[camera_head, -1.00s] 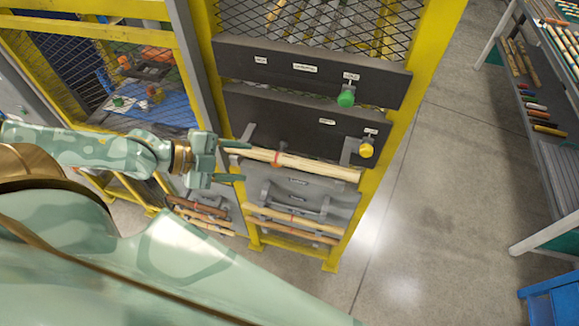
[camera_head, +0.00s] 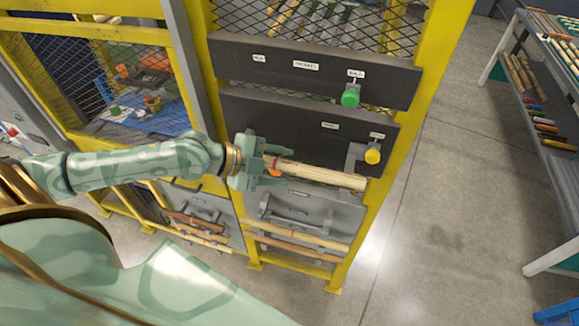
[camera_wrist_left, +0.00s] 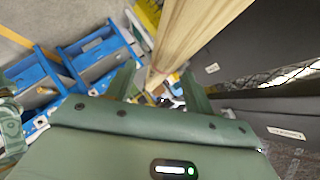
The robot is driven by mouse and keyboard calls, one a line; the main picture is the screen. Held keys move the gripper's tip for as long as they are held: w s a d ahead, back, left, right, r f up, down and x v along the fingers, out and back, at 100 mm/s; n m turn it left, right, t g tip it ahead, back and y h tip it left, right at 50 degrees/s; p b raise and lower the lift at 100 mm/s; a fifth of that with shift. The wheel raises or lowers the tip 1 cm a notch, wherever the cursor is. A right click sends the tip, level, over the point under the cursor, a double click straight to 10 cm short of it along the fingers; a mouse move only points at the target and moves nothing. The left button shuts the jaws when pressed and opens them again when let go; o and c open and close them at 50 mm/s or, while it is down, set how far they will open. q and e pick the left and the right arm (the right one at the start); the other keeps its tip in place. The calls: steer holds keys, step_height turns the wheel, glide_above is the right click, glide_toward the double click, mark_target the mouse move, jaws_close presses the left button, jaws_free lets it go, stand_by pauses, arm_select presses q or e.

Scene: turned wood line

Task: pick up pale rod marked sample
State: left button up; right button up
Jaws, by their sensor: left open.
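A pale wooden rod (camera_head: 325,176) lies across brackets in front of the dark panel on the yellow frame. It has a reddish-orange band near its left part; no readable "sample" mark shows. My left gripper (camera_head: 279,167) is at the rod's left part, with one finger above and one below. The jaws are open, and the left end of the rod is hidden by the gripper. In the left wrist view the pale rod (camera_wrist_left: 195,38) runs down between the two spread fingers of my left gripper (camera_wrist_left: 158,80). Contact cannot be told. My right gripper is not in view.
A grey bracket with a yellow knob (camera_head: 372,156) stands at the rod's right end. A green knob (camera_head: 350,95) sits on the upper panel (camera_head: 235,58). More rods (camera_head: 295,246) rest on lower racks. A shelf (camera_head: 515,80) stands right; the floor (camera_head: 440,220) between is clear.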

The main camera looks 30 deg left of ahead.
arm_select(q)
steer(key=shift+w+d+f, duration=0.3)
steer(key=shift+w+d, duration=0.1)
steer(key=shift+w, duration=0.05)
steer(key=c, duration=0.9)
jaws_close()
